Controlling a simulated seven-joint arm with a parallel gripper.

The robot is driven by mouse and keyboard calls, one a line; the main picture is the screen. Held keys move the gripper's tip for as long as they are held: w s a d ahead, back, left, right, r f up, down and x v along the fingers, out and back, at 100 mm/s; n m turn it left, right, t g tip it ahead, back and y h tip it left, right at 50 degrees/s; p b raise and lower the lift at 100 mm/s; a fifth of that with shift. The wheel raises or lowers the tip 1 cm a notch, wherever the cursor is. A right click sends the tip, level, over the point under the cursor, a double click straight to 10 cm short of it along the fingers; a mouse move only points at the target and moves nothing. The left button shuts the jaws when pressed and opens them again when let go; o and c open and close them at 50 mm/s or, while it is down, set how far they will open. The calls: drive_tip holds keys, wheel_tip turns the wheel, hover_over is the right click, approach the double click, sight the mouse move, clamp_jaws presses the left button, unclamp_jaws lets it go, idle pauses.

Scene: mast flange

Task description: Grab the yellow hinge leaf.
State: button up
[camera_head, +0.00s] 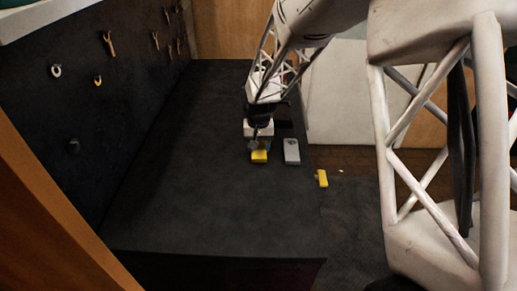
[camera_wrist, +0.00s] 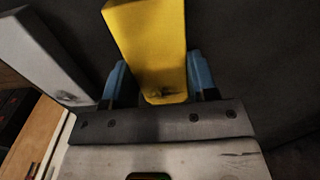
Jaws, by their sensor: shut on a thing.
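The yellow hinge leaf (camera_head: 259,157) is a flat yellow block on the dark table in the head view, just below my gripper (camera_head: 257,146). In the wrist view the leaf (camera_wrist: 148,45) runs up between the two blue fingers of my gripper (camera_wrist: 158,80). My gripper is shut on its near end, with a finger on each side. A small dark mark shows on that end. Whether the leaf touches the table or is slightly raised, I cannot tell.
A light grey block (camera_head: 291,151) lies just right of the leaf; it also shows in the wrist view (camera_wrist: 42,55). Another yellow piece (camera_head: 322,178) is at the table's right edge. Hooks and rings hang on the dark left wall. The table's front is clear.

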drive_tip(key=shift+r, duration=0.1)
drive_tip(key=shift+r, duration=0.7)
wheel_tip(320, 180, up, 2)
drive_tip(key=shift+r, duration=0.1)
drive_tip(key=s+d, duration=0.1)
drive_tip(key=s, duration=0.4)
drive_tip(key=s+d, duration=0.2)
drive_tip(key=s, duration=0.3)
drive_tip(key=s+d+r, duration=0.1)
drive_tip(key=s, duration=0.4)
drive_tip(key=shift+s+d+r, duration=0.1)
drive_tip(key=shift+s+d, duration=0.05)
drive_tip(key=shift+d, duration=0.1)
